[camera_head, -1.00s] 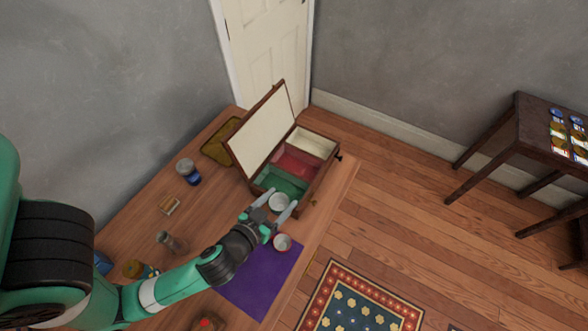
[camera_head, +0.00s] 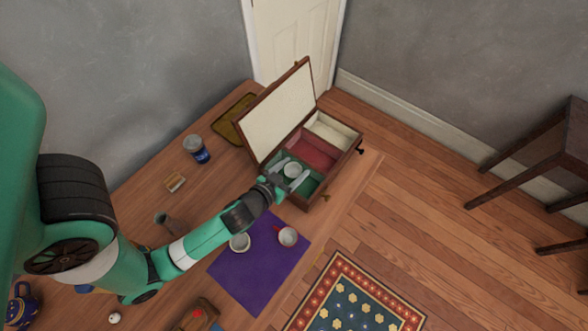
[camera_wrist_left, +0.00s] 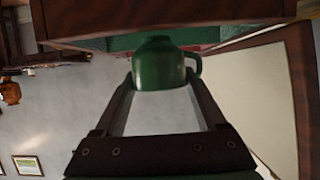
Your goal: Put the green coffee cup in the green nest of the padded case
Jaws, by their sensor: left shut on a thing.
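The green coffee cup (camera_wrist_left: 158,62) is between the fingers of my left gripper (camera_head: 290,173), which is shut on it. In the head view the cup (camera_head: 292,170) shows its pale inside from above, over the green nest (camera_head: 311,187) at the near end of the open padded case (camera_head: 327,189). In the left wrist view its handle points right, and the case's wooden edge lies just beyond it. I cannot tell whether the cup touches the nest's floor. The fingers and cup hide part of the nest. My right gripper is out of view.
The case's raised lid (camera_head: 279,108) stands left of the cup. Red (camera_head: 306,150) and cream (camera_head: 329,131) nests lie farther back. A blue-labelled jar (camera_head: 197,149) stands behind my arm.

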